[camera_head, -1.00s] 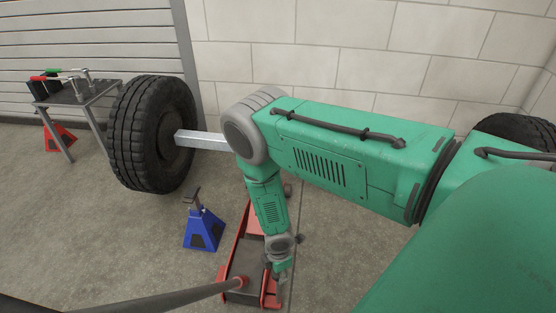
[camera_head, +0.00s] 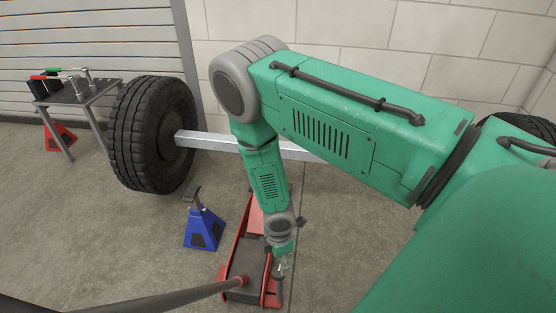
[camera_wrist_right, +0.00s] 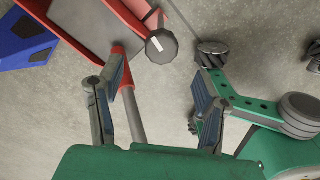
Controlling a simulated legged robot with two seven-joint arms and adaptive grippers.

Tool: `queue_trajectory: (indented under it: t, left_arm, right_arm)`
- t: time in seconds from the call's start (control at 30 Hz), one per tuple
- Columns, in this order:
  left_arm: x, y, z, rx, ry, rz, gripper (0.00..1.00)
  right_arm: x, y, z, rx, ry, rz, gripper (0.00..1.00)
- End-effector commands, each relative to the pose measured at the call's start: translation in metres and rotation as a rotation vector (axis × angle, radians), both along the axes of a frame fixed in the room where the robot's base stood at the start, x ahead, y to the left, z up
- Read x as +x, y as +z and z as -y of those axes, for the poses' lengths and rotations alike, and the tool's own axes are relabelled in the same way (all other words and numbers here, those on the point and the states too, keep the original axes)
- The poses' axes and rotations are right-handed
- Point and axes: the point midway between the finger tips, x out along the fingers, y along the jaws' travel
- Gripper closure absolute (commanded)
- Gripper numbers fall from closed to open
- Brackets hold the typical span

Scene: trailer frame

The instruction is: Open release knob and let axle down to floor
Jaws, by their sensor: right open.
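The silver axle beam (camera_head: 210,141) runs level from the big left tire (camera_head: 150,133) and passes behind my right arm, above the floor. The red floor jack (camera_head: 236,257) stands below it, with its long dark handle (camera_head: 160,299) slanting to the lower left. The dark round release knob (camera_wrist_right: 162,46) with a white mark shows in the right wrist view beside the jack's red frame. My right gripper (camera_head: 283,267) is over the jack's near end. In the wrist view its fingers (camera_wrist_right: 158,72) are open and empty, with the knob just beyond their tips. My left gripper does not show.
A blue jack stand (camera_head: 204,231) stands left of the jack, and a red stand (camera_head: 60,137) is by the wall. A small metal table (camera_head: 75,96) holds tools with red and green grips. Another tire (camera_head: 528,128) is partly hidden at right.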

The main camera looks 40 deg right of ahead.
Motion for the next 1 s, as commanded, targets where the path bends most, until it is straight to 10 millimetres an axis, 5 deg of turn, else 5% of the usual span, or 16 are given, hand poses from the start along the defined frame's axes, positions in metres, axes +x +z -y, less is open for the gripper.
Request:
queue_trajectory:
  t: [0.3, 1.0]
  left_arm:
    - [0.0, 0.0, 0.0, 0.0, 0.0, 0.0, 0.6]
    - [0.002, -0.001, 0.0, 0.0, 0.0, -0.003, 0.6]
  right_arm:
    - [0.0, 0.04, 0.001, 0.0, 0.001, 0.0, 0.4]
    - [-0.01, 0.042, -0.006, 0.02, -0.053, -0.009, 0.4]
